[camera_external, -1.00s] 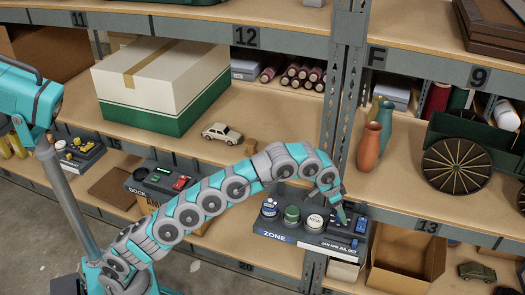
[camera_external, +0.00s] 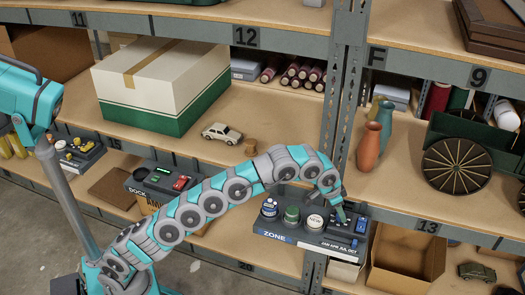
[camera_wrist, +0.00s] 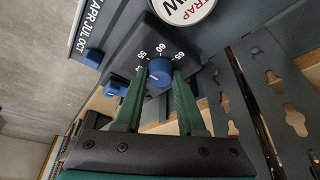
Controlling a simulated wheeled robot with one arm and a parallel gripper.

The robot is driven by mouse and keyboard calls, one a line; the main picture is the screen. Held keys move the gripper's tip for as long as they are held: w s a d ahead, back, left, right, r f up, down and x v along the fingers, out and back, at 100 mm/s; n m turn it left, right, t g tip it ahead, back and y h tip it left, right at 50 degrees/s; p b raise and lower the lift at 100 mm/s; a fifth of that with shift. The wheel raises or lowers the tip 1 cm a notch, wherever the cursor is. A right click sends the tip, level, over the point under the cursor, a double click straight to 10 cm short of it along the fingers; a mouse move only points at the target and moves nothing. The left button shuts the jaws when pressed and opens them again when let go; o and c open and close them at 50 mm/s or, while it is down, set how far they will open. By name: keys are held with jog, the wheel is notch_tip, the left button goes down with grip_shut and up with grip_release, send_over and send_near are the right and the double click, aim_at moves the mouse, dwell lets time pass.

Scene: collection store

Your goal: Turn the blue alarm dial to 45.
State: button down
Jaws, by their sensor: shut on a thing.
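The blue alarm dial (camera_wrist: 160,70) shows in the wrist view on a dark panel, with white numbers 55, 60 and 65 around its far side. Other marks are partly hidden by my left finger. My gripper (camera_wrist: 159,78) has its two green fingers on either side of the dial, closed on it. I cannot clearly tell which number the dial points at. In the external view my gripper (camera_external: 341,214) is down at the right part of the ZONE console (camera_external: 275,237), and it hides the dial there.
A white round button (camera_wrist: 185,8) sits beside the dial panel, and a blue slider (camera_wrist: 93,57) lies by the month labels. A perforated grey shelf post (camera_external: 345,120) stands close behind the console. A cardboard box (camera_external: 405,262) is to the right.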

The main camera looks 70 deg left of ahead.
jog(key=shift+f+b, duration=0.15)
jog(key=shift+b, duration=0.2)
jog(key=shift+n, duration=0.4)
jog(key=shift+d+f+n+y+b, duration=0.15)
jog(key=shift+n+y+b, duration=0.45)
jog(key=shift+n+b, duration=0.55)
jog(key=shift+r+n+y, duration=0.2)
jog(key=shift+n+y, duration=0.2)
jog(key=shift+n, duration=0.45)
jog(key=n, duration=0.1)
jog(key=n+y+p, duration=0.1)
jog(key=n, duration=0.1)
jog(key=shift+d+r+g+p, duration=0.1)
jog(key=shift+r+g+p, duration=0.1)
jog(key=shift+g+p, duration=0.1)
jog(key=shift+n+g+y+p, duration=0.3)
jog(key=shift+n+p, duration=0.7)
jog(key=shift+p, duration=0.15)
jog(key=shift+f+n+p, duration=0.1)
jog(key=shift+n+p, duration=0.2)
jog(key=shift+p, duration=0.05)
